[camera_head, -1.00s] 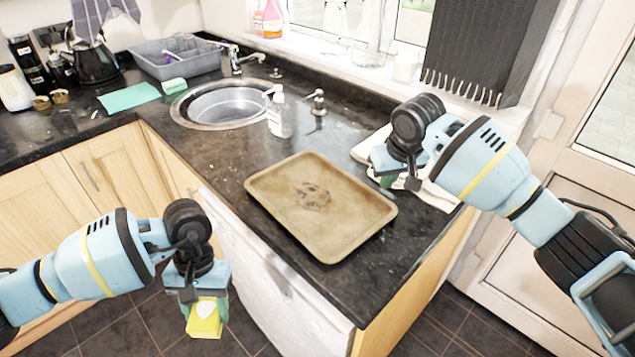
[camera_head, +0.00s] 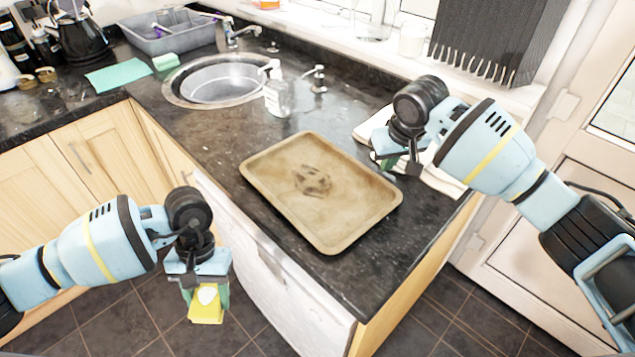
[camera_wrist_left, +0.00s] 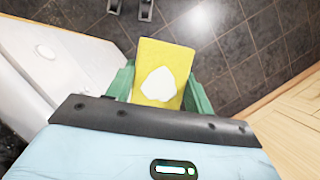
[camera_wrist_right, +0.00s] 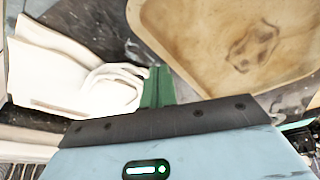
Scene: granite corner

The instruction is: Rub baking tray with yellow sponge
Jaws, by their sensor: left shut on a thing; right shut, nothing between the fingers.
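The tan baking tray (camera_head: 345,222) lies flat on the dark counter, with a dark brown stain near its middle. My left gripper (camera_head: 207,297) is shut on the yellow sponge (camera_head: 206,310), off the counter's front side above the floor. The left wrist view shows the sponge (camera_wrist_left: 172,62) between the green fingers, with a white patch on its face. My right gripper (camera_head: 388,160) is shut and empty beside the tray's right edge. In the right wrist view its green fingers (camera_wrist_right: 158,85) are together, between the tray (camera_wrist_right: 180,40) and a white cloth (camera_wrist_right: 75,70).
The cloth (camera_head: 445,181) lies on the counter right of the tray. A soap bottle (camera_head: 277,92), a dispenser (camera_head: 318,80) and the round sink (camera_head: 215,82) are behind the tray. A teal cloth (camera_head: 117,77) and a grey basin (camera_head: 170,40) are further back.

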